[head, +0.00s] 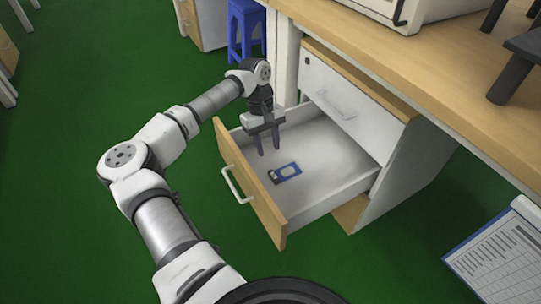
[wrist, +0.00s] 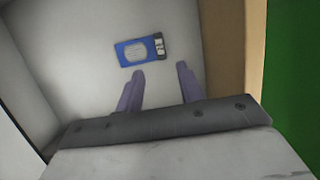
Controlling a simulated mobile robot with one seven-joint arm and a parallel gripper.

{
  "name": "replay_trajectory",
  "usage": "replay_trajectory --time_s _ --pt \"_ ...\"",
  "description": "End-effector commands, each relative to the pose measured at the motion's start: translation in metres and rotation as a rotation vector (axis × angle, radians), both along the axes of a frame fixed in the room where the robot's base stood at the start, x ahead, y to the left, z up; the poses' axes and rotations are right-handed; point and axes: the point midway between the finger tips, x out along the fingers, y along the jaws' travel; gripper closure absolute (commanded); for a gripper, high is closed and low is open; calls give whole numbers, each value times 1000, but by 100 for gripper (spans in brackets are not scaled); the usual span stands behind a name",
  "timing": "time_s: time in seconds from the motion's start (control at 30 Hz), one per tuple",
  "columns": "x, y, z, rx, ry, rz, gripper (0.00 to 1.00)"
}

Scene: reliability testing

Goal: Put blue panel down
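The blue panel (head: 285,172) is a small flat blue piece with a pale oval area and a dark-and-white end. It lies flat on the floor of the open drawer (head: 325,150). In the wrist view the panel (wrist: 141,50) lies just beyond my fingertips, near the drawer's wooden front. My gripper (head: 268,153) hangs down inside the drawer, above and behind the panel in the head view. In the wrist view the two purple fingers (wrist: 160,72) are spread apart with nothing between them. The panel is apart from both fingers.
The drawer's wooden front (head: 250,190) with a white handle (head: 236,185) and its side walls surround my gripper. A closed drawer (head: 345,95) sits above. The desk top (head: 450,80) overhangs at the right. A clipboard with paper (head: 500,262) stands at the lower right. A blue stool (head: 246,30) stands behind.

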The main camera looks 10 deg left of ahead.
Motion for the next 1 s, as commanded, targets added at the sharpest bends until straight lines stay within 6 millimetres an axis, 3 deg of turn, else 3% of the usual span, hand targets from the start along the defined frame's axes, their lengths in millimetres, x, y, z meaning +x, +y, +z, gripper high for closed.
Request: replay_trajectory --time_s 0.1,0.23,1.0 --pt "5 4 19 1 0 0 63" --pt "7 5 27 1 1 0 63" --pt "7 6 29 0 0 0 63"
